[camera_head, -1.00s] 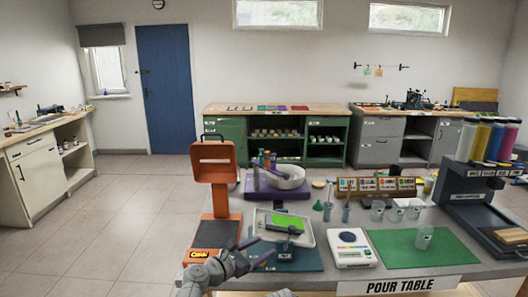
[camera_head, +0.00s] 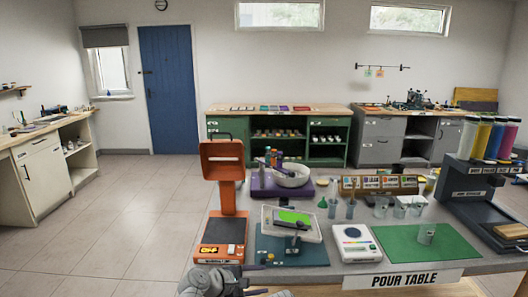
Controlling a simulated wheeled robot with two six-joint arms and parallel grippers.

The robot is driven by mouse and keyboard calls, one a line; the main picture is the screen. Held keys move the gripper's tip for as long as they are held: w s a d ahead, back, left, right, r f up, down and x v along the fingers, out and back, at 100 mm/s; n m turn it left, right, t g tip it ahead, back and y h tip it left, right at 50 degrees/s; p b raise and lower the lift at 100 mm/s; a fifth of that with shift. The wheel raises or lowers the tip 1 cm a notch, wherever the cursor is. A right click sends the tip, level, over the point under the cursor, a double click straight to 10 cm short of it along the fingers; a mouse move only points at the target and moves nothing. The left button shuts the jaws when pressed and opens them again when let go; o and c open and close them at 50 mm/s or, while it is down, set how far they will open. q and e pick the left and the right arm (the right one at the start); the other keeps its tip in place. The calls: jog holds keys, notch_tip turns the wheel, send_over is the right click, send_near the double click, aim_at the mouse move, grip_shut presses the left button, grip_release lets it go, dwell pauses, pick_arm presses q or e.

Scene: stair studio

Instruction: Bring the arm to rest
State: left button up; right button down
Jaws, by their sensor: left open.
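My left arm, grey, comes in at the bottom of the head view. My left gripper (camera_head: 258,280) is low at the near edge of the pour table (camera_head: 350,270), partly cut off by the bottom of the picture. It is open, and nothing shows between its fingers. It is in front of the teal mat (camera_head: 308,256) and apart from the things on the table. My right gripper is not in view.
Floor at left is clear.

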pick_arm(q)
jog(key=s+a+f+m+g+y, duration=0.3)
jog(key=s+a+f+m+y, duration=0.25)
jog(key=a+m, duration=0.25)
jog(key=s+a+f+m+g+y, duration=0.4)
jog(key=s+a+f+m, duration=0.2)
jog(key=s+a+m, duration=0.15)
jog(key=s+d+r+m+y+p, duration=0.1)
jog(key=s+d+r+m+p, duration=0.3)
jog(key=d, duration=0.7)
notch_tip(320, 180, up, 2)
jog(key=shift+s+r+g+p, duration=0.15)
jog(key=shift+s+g+p, duration=0.15)
jog(key=shift+s+p, duration=0.5)
jog(key=shift+w, duration=0.1)
dwell(4.3)
